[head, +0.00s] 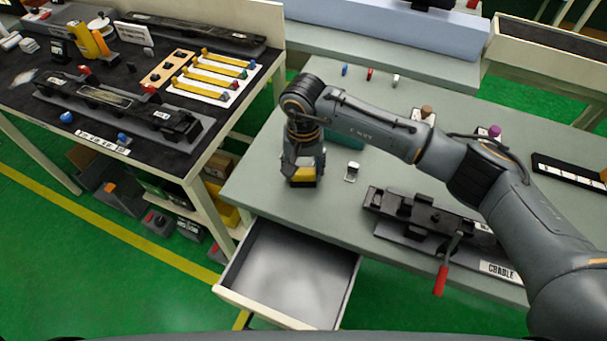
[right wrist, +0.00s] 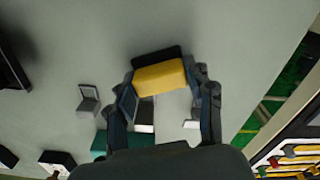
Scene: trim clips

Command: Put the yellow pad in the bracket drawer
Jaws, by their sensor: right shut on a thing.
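The yellow pad (head: 302,182) is at the lower end of my right gripper (head: 303,170), over the left part of the grey-green table. In the right wrist view the pad (right wrist: 159,78) sits between the two fingertips of the gripper (right wrist: 165,88), with a dark edge behind it. The gripper is shut on it. I cannot tell whether the pad touches the tabletop. The drawer (head: 350,289) is pulled out below the table's front edge, in front of the gripper, and its inside looks empty. My left gripper is not in view.
A small metal bracket (head: 352,171) stands right of the gripper. A teal block (head: 346,140) lies partly hidden behind my arm. A dark cradle fixture (head: 418,214) with a red-handled lever (head: 441,279) is farther right. A dark-topped bench (head: 60,105) with parts stands left.

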